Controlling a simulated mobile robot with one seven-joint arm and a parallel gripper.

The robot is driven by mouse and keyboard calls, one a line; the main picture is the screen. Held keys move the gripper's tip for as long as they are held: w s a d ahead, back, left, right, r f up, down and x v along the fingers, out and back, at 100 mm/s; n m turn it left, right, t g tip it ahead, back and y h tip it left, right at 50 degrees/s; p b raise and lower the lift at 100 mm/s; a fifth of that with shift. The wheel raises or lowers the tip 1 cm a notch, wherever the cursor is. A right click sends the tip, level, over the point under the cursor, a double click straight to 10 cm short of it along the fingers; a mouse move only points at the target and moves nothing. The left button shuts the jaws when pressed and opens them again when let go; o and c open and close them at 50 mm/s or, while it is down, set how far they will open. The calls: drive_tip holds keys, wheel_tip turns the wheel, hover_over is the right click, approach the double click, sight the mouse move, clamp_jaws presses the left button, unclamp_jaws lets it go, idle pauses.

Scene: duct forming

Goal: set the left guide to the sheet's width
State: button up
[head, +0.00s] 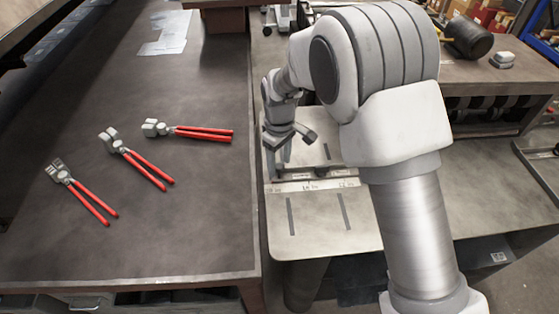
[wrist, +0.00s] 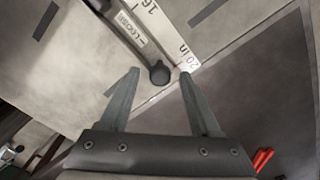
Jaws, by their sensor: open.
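My gripper (head: 278,168) is open and points down over the left end of a pale slotted metal plate (head: 312,228). In the wrist view a dark round knob (wrist: 160,75) shows between the two fingertips (wrist: 160,73), with no visible grip on it. The knob sits at the end of a grey bar with a label reading "LOOSE" (wrist: 131,29), which seems to be the left guide. A white scale (wrist: 170,27) runs beside it, and the knob is near its "20 in" end. In the head view my gripper and arm partly hide the guide. I cannot make out a separate sheet.
A dark bench (head: 150,220) lies to the left, with several red-handled pliers (head: 205,133) and papers (head: 168,32) on it. A black mallet (head: 470,37) lies on the raised bench at the back right. Dark slots (head: 291,216) mark the plate.

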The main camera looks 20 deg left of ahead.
clamp_jaws()
idle(1.4)
